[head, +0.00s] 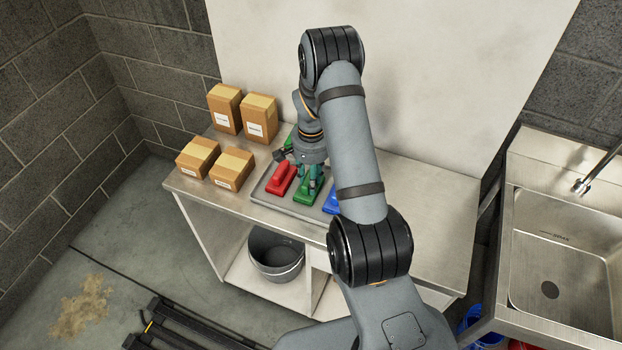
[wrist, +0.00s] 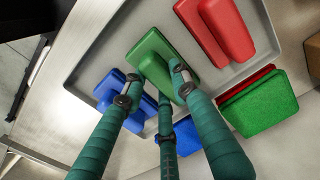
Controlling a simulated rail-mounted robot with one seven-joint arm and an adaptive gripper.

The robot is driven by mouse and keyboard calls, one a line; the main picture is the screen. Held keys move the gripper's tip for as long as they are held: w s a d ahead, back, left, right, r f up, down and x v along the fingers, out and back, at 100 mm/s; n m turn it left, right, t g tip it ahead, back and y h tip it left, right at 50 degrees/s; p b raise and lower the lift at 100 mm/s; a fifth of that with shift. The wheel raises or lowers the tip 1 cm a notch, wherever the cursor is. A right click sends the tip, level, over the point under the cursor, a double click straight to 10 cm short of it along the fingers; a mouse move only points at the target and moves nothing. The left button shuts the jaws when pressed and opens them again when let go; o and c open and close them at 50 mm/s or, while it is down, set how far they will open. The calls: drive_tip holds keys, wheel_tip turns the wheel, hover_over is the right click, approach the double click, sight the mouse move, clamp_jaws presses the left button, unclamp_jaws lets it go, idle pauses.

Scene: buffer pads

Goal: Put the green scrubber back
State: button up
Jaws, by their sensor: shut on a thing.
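A green scrubber (head: 306,195) is at the grey tray (head: 264,192), between the red scrubber (head: 284,177) and the blue scrubber (head: 331,202). My gripper (head: 313,180) points down over it, and its teal fingers are shut on the scrubber's raised handle. In the wrist view the green scrubber (wrist: 150,48) lies between the fingers of my gripper (wrist: 155,86), which hide part of the handle. It appears to be on or just above the tray floor; I cannot tell if it touches. A second green pad (wrist: 262,103) with a red part lies outside the tray rim.
Several cardboard boxes (head: 232,168) stand on the bench to the left of the tray. The bench (head: 430,205) is clear on the right. A sink (head: 570,250) is at the far right, and a grey bucket (head: 277,255) sits on the lower shelf.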

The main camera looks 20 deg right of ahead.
drive_tip(key=shift+f, duration=0.2)
drive_tip(key=o, duration=1.1)
drive_tip(key=shift+r, duration=0.1)
wheel_tip(320, 180, up, 12)
drive_tip(key=shift+r+b, duration=0.15)
drive_tip(key=shift+b, duration=1.1)
